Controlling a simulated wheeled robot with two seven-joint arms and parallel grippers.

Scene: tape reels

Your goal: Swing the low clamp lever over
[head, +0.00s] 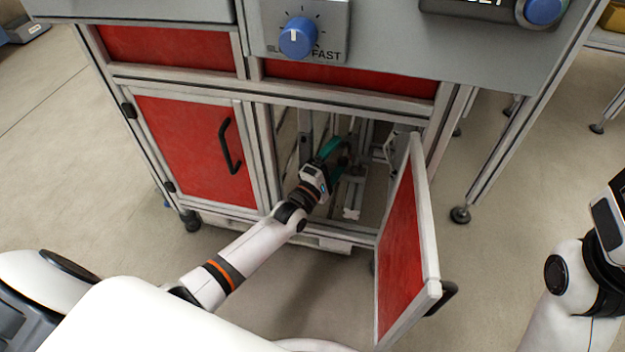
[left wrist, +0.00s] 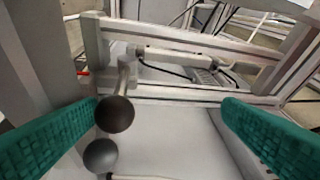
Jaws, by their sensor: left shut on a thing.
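My left gripper (head: 333,153) reaches through the open doorway into the lower cabinet, its teal fingers deep inside. In the left wrist view, the teal fingers of my left gripper (left wrist: 160,104) frame the clamp lever, with a dark ball knob (left wrist: 115,113) on a metal arm close by the left fingertip. A grey ball (left wrist: 100,155) sits just below that knob. In the head view the lever is small and partly hidden by the fingers. My right gripper's fingers are outside the view.
The red cabinet door (head: 402,240) stands open right of my left arm. A closed red door (head: 190,148) is at left. Frame posts narrow the doorway. A speed knob (head: 298,37) sits on the panel above. Metal rails (left wrist: 190,65) lie beyond the knobs.

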